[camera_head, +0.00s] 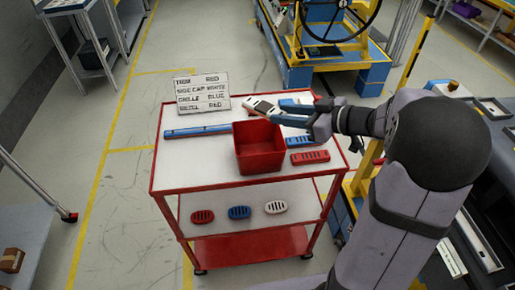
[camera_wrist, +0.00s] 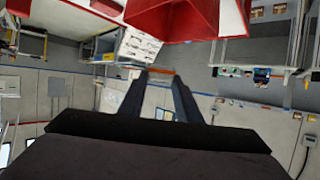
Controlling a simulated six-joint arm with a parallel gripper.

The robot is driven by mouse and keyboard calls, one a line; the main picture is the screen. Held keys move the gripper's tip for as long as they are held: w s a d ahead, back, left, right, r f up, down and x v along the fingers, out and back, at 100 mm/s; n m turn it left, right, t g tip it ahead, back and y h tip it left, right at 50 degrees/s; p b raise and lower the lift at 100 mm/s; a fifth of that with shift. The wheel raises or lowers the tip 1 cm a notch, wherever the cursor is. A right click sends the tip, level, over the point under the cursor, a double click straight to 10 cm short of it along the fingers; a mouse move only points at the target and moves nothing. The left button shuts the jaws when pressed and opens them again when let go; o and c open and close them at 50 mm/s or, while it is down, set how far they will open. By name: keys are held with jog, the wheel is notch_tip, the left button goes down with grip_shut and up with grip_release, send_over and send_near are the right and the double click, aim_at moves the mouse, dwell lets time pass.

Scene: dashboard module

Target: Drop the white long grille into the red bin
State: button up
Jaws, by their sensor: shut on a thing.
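The red bin (camera_head: 258,160) stands open-topped on the cart's upper shelf, and part of it shows at the top of the wrist view (camera_wrist: 205,18). My gripper (camera_head: 279,113) reaches in from the right, with its fingers by the bin's far rim in the picture. It is shut on a white long piece with dark marks, the white long grille (camera_head: 260,104), which sticks out to the left from the fingertips. The wrist view shows both dark fingers (camera_wrist: 160,80), but the held piece is not clear there.
The red-framed cart (camera_head: 165,183) also bears a blue long part (camera_head: 197,131), a red slotted part (camera_head: 310,157) and blue parts behind the bin. A lettered sign (camera_head: 202,93) stands at its back left. Small red, blue and white slotted ovals (camera_head: 276,207) lie on the shelf below.

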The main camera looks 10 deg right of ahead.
jog(key=shift+f, duration=1.9)
jog(key=o, duration=1.1)
jog(key=shift+o, duration=0.2)
jog(key=shift+d, duration=0.1)
jog(key=b+v, duration=0.3)
jog(key=v, duration=0.4)
jog(key=shift+s+r, duration=0.1)
